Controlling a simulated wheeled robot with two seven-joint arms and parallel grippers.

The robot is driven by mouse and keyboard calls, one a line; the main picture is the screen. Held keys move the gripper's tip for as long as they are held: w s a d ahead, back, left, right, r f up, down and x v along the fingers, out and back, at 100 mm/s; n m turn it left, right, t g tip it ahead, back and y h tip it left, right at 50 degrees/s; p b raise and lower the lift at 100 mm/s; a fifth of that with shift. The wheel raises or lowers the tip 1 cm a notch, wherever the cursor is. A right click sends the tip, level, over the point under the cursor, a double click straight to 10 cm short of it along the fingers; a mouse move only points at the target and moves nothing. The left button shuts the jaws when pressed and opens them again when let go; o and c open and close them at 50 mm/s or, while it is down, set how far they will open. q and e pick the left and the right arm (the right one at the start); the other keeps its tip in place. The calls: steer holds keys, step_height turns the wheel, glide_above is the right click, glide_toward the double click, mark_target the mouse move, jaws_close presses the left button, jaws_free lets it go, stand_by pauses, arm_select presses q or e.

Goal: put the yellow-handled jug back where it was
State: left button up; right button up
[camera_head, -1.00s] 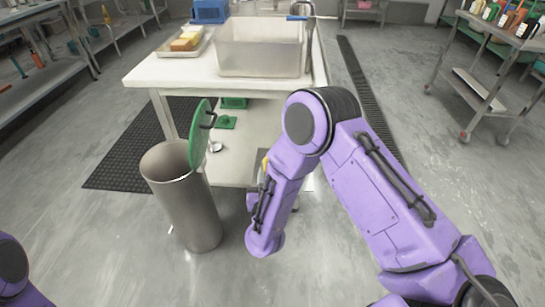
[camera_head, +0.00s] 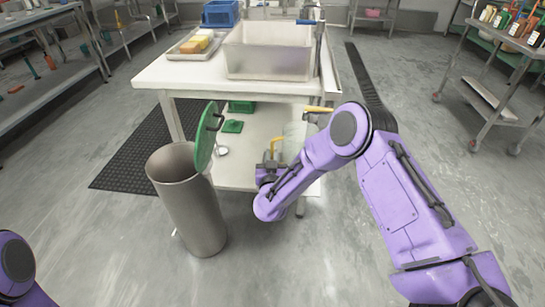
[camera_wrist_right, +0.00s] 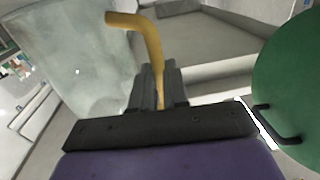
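The jug is a clear, greyish vessel with a yellow handle (camera_wrist_right: 152,42). In the right wrist view its translucent body (camera_wrist_right: 75,65) fills the left side. My right gripper (camera_wrist_right: 160,88) has its dark fingers on either side of the handle's lower end, gripping it. In the head view my right gripper (camera_head: 268,172) is at the front of the table's lower shelf (camera_head: 240,172), with the yellow handle (camera_head: 281,150) just above it. I cannot tell whether the jug touches the shelf. My left gripper is out of view.
A metal bin (camera_head: 190,205) with a raised green lid (camera_head: 205,137) stands left of my right gripper. Above the shelf, the white tabletop (camera_head: 190,75) holds a clear tub (camera_head: 266,55). Another yellow piece (camera_head: 318,109) shows beside my arm. Green items (camera_head: 233,126) lie farther back.

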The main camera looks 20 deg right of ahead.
steer(key=o, duration=0.4)
steer(key=shift+c, duration=0.2)
steer(key=shift+s+a+r, duration=0.1)
steer(key=shift+r, duration=0.05)
steer(key=p+v, duration=0.1)
steer(key=v, duration=1.1)
steer(key=s+d+f+n+g+y, duration=0.1)
steer(key=s+d+f+g+y, duration=0.15)
steer(key=s+f, duration=0.5)
steer(key=s+d+f+m+g+y, duration=0.1)
steer(key=s+f+g, duration=0.4)
steer(key=s, duration=0.6)
steer(key=s+d+f+m+g+y, duration=0.1)
steer(key=s+d+f+g, duration=0.3)
steer(key=s, duration=0.8)
step_height(320, 180, down, 3)
steer(key=shift+s+d+r+m+g, duration=0.1)
steer(key=shift+s+d+m+g, duration=0.2)
steer(key=shift+g, duration=0.45)
steer(key=shift+a, duration=0.1)
